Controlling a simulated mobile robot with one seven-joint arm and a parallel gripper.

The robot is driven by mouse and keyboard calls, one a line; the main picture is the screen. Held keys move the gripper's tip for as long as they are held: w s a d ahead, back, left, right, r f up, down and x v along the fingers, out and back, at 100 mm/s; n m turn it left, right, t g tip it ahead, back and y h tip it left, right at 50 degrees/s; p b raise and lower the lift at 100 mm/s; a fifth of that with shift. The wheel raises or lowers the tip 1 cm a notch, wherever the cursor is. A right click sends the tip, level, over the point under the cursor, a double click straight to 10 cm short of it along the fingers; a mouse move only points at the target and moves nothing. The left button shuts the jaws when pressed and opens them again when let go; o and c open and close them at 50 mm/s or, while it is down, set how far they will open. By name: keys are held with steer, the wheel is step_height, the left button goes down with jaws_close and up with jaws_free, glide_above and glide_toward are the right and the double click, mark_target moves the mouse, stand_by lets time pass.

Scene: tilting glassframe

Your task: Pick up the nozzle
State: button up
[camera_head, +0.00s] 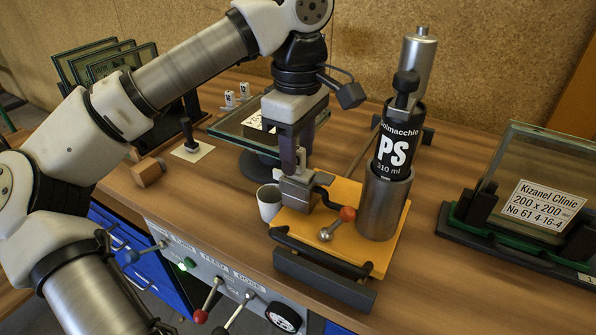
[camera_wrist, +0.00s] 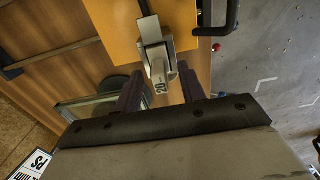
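A small pale grey piece marked "20", which looks like the nozzle (camera_wrist: 159,73), shows in the wrist view at the end of a grey metal block (camera_wrist: 152,36). My gripper (camera_wrist: 160,84) is open. Its two dark fingers stand on either side of the marked piece, with a visible gap at each side. In the head view my gripper (camera_head: 297,168) points down just above the metal block (camera_head: 300,193) on the orange plate (camera_head: 345,243). There the fingers hide most of the marked piece.
A black "PS" cartridge (camera_head: 393,150) stands in a metal cylinder (camera_head: 382,205) right of my gripper. A white cup (camera_head: 269,205) is close on the left. Two small white marked pieces (camera_head: 236,95) stand behind. A glass frame (camera_head: 525,185) is at right.

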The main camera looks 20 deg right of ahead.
steer(key=shift+f, duration=0.5)
jaws_close()
steer(key=shift+r, duration=0.15)
step_height(320, 180, up, 20)
steer(key=p, duration=0.7)
